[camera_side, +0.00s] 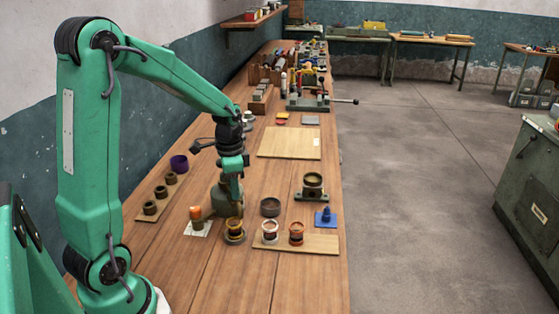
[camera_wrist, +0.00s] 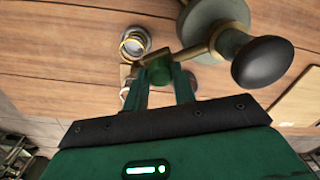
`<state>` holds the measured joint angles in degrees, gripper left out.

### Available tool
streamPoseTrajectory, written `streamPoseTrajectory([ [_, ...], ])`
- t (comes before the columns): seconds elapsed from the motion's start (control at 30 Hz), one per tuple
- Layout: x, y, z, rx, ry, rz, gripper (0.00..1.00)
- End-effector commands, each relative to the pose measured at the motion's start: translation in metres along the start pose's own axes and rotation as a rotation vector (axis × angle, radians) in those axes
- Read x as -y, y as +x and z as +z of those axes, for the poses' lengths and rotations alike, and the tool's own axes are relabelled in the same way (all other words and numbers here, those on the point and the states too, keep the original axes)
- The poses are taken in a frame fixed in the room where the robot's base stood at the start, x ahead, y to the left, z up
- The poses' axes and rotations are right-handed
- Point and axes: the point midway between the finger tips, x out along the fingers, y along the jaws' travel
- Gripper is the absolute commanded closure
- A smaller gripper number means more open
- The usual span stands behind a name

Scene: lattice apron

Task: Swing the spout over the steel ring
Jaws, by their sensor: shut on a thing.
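My gripper (camera_wrist: 167,72) is shut on the green block of the spout (camera_wrist: 205,47) in the wrist view. The spout's brass pipe runs from a grey-green post with a black knob (camera_wrist: 262,62) to the block, and a brass tip shows on the far side. In the side view my gripper (camera_side: 236,190) is at the grey-green fixture (camera_side: 220,198). The pale steel-looking ring (camera_side: 270,231) stands between a brass ring (camera_side: 235,228) and a copper ring (camera_side: 296,232). In the wrist view one pale-rimmed ring (camera_wrist: 135,42) stands clear of the spout; another is partly hidden below the tip.
A dark round bowl (camera_side: 270,207), a clamp-like stand with a cup (camera_side: 313,187) and a blue piece (camera_side: 325,217) are to the right. An orange-topped piece (camera_side: 196,215) and a board of dark cups (camera_side: 160,193) are to the left. A bare board (camera_side: 290,143) lies behind.

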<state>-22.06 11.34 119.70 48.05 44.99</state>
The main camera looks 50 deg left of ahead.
Motion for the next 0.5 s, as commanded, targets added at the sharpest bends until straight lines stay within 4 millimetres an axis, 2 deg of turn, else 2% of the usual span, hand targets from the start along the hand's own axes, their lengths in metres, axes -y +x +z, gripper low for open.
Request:
streamPoseTrajectory([
  [0.2, -0.003, -0.001, 0.010, 0.002, 0.115, 0.002, 1.00],
  [0.5, -0.003, -0.001, 0.015, 0.003, 0.167, 0.003, 1.00],
])
